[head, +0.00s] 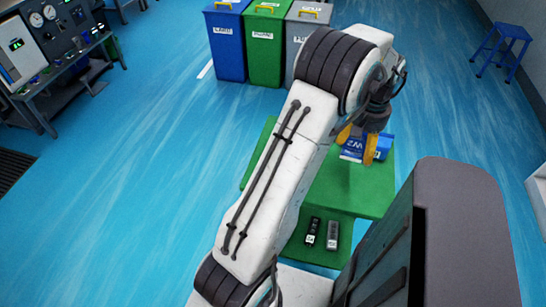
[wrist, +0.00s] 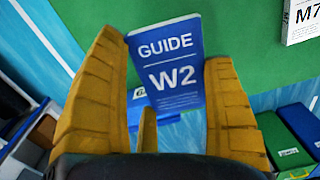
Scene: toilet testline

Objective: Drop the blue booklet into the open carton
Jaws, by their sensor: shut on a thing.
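In the head view the booklet (head: 351,148) shows between the fingers, above the green table (head: 365,192). A blue object with white lettering (head: 384,146) shows just right of the fingers; whether it is a carton I cannot tell. I cannot make out an open carton in either view; my arm hides part of the table.
A white box marked M7 (wrist: 303,20) lies on green at the wrist view's upper right. Blue, green and grey bins (head: 266,45) stand behind. A blue stool (head: 502,48) stands far right.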

